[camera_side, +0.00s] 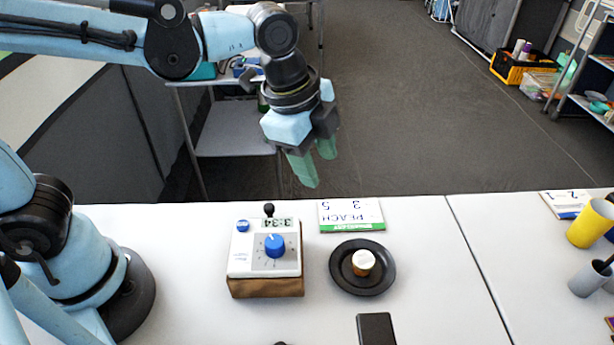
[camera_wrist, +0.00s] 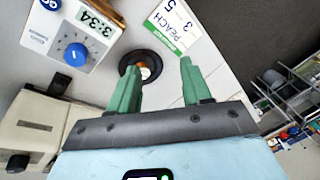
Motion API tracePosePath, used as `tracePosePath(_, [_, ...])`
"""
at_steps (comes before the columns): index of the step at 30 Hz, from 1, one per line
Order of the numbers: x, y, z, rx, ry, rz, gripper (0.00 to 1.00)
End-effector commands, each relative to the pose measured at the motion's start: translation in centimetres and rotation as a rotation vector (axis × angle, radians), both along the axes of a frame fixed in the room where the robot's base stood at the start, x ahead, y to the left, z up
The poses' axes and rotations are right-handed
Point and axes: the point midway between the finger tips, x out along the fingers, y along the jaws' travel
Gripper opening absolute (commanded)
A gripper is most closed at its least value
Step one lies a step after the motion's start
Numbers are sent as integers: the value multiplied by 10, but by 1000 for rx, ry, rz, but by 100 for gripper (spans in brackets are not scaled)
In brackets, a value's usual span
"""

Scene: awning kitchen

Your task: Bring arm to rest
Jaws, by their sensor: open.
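My gripper (camera_side: 313,170) has green fingers and hangs in the air above the far edge of the white table (camera_side: 420,235). In the wrist view my gripper (camera_wrist: 160,85) shows its two fingers spread apart with nothing between them. My blue arm reaches across from the left. A timer box (camera_side: 265,250) with a blue knob and a display reading 3:34 stands on the table below the gripper. A black plate (camera_side: 345,282) holds a small white-capped brown jar (camera_side: 363,262) to its right.
A card reading PEACH (camera_side: 350,214) lies behind the plate. A black object (camera_side: 376,329) lies at the front edge. A yellow cup (camera_side: 590,225) and a grey cup (camera_side: 588,280) are at the right. A cart (camera_side: 235,138) stands behind the table. The table right of the plate is clear.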

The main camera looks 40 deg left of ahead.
Motion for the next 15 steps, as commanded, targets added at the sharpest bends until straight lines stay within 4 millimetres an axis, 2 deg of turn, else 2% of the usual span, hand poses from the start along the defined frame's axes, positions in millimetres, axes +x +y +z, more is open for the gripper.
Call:
tracePosePath(1, [-3, 21, 1, -38, -20, 135, 48])
tracePosePath(6, [-13, 77, 0, -187, -94, 575, 48])
tracePosePath(12, [-30, 127, -9, -368, -177, 1016, 48])
tracePosePath(15, [-36, 142, -13, -436, -206, 1159, 48])
